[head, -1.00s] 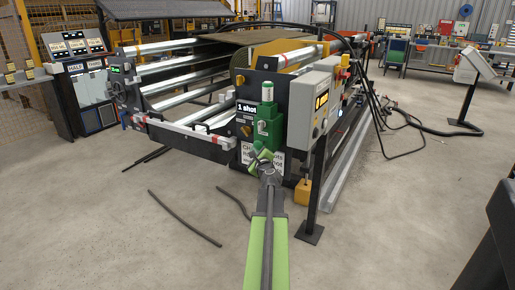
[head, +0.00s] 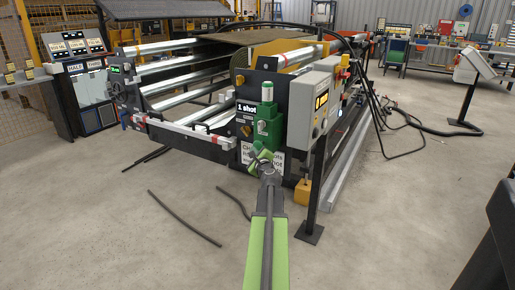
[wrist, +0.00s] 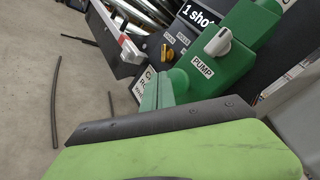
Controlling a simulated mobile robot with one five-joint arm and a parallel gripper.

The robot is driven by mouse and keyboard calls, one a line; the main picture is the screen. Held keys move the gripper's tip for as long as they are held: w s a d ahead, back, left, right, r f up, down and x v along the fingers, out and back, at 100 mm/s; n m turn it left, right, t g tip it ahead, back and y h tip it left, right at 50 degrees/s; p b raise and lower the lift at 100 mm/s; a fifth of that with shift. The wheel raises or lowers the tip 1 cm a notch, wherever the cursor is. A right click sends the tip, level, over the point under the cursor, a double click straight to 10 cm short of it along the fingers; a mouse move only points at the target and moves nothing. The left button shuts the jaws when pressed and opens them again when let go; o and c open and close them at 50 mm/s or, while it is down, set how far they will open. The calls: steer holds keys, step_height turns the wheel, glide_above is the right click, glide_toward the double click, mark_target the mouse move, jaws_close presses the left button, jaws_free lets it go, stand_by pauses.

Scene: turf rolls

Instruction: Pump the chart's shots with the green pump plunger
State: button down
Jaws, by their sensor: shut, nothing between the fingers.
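The green pump (head: 268,131) is mounted on the dark end plate of the roller machine, with an upright plunger (head: 267,92) with a pale middle on top. In the wrist view the pump block (wrist: 235,30) carries a PUMP label (wrist: 203,64) and a pale grey spout-like part. A "1 shot" sign (head: 247,108) is left of the pump. A white chart (head: 247,155) below is partly covered by my gripper. My gripper (head: 262,153) is shut and empty, low in front of the pump, below the plunger. Whether it touches the pump cannot be told.
A grey control box (head: 314,105) on a dark post stands close right of the pump. A yellow block (head: 303,191) hangs low beside it. White-topped rails extend left. Dark rods (head: 185,218) lie on the open floor at front left.

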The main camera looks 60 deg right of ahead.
mark_target(257, 147)
steer(key=shift+d, duration=0.1)
stand_by(0.7)
steer(key=shift+d, duration=0.35)
steer(key=shift+d, duration=1.3)
stand_by(1.3)
steer(key=shift+a, duration=1.7)
steer(key=shift+a, duration=0.1)
steer(key=a, duration=0.4)
steer(key=shift+a, duration=0.4)
